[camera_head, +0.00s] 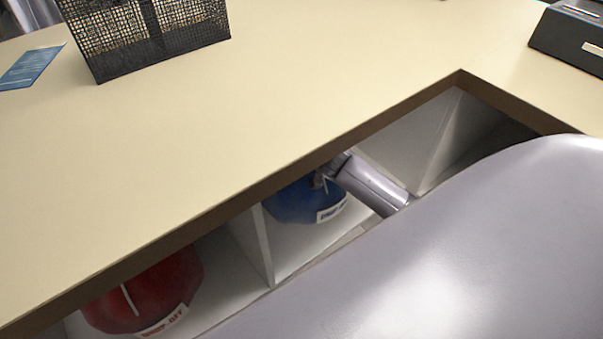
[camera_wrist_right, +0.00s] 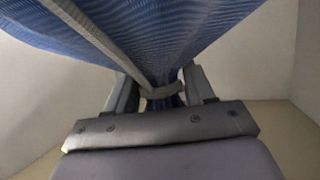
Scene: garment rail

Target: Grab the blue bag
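The blue bag (camera_head: 293,203) sits in an open compartment under the counter, with a white label on its front. My right gripper (camera_head: 322,180) is at the top of the bag, partly hidden by the counter edge. In the right wrist view the blue cloth (camera_wrist_right: 200,25) fills the top, with a grey cord around its gathered neck. The fingers of my right gripper (camera_wrist_right: 163,95) stand on either side of that neck. I cannot tell whether they press on it. My left gripper is not in view.
A red bag (camera_head: 150,290) sits in the compartment to the left, behind a white divider (camera_head: 262,245). The beige counter (camera_head: 220,140) overhangs the compartments. A black mesh basket (camera_head: 150,40), a blue card (camera_head: 30,66) and a dark box (camera_head: 570,38) lie on it.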

